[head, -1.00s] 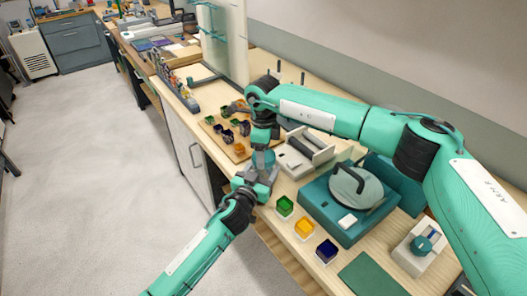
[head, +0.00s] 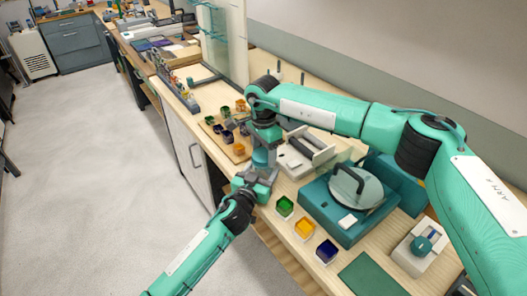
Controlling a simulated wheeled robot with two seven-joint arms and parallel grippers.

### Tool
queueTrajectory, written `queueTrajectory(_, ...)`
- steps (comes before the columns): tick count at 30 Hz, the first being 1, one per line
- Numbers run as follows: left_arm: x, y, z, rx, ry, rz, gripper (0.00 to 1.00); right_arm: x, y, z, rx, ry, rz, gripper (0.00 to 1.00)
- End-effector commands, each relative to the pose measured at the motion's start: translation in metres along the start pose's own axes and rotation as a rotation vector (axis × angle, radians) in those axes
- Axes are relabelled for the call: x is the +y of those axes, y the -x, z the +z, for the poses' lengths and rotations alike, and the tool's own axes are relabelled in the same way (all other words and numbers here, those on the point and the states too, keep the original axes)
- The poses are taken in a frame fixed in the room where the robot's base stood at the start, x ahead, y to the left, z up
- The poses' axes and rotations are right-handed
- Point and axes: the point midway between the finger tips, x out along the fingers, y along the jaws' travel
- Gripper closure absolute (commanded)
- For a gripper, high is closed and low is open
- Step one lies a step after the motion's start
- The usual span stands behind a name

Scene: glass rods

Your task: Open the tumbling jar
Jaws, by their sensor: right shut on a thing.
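The tumbling jar (head: 262,158) is a small blue-teal cylinder near the front edge of the bench in the head view. It stands upright between my two grippers. My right gripper (head: 263,145) points down from above and is shut on the jar's upper end, but the arm hides its fingertips. My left gripper (head: 256,178) reaches in from below left, with grey fingers at the jar's lower part. I cannot tell whether its fingers are closed on the jar. The lid is too small and covered to make out.
A teal machine with a round grey disc (head: 368,187) stands to the right. Green (head: 285,205), yellow (head: 304,228) and dark blue (head: 327,250) trays line the front edge. A wooden board (head: 236,153) with several small coloured cups lies left of the jar.

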Motion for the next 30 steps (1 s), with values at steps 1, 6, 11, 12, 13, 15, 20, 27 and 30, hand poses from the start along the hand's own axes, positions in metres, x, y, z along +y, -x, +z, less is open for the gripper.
queueTrajectory(1,0.0,0.0,0.0,0.001,0.0,0.0,1.0,0.0,0.0,-0.001,0.002,-0.002,-0.001,0.66)
queueTrajectory(6,0.0,0.0,0.0,0.001,0.0,0.0,1.0,0.0,0.001,-0.001,0.002,-0.003,-0.001,0.66)
queueTrajectory(11,0.0,0.0,0.0,0.001,0.0,0.0,1.0,0.0,0.004,-0.001,0.002,-0.003,-0.001,0.66)
queueTrajectory(12,0.0,0.0,0.0,0.0,0.0,0.0,1.0,0.0,0.005,-0.001,0.002,-0.003,-0.001,0.66)
queueTrajectory(13,0.0,0.0,0.0,0.0,0.0,0.0,1.0,0.0,0.006,-0.001,0.002,-0.003,-0.001,0.66)
queueTrajectory(15,0.0,0.0,0.0,0.0,0.0,0.0,1.0,0.0,0.009,-0.001,0.002,-0.003,-0.001,0.66)
queueTrajectory(20,0.0,0.0,0.0,0.0,0.0,-0.001,1.0,0.0,0.015,-0.001,0.001,-0.003,-0.001,0.66)
queueTrajectory(27,0.0,0.0,0.0,0.0,0.0,-0.001,1.0,0.0,0.022,-0.001,0.0,-0.002,-0.001,0.66)
queueTrajectory(30,0.0,0.0,0.0,0.0,0.0,-0.001,1.0,0.0,0.022,0.0,0.0,-0.002,0.0,0.66)
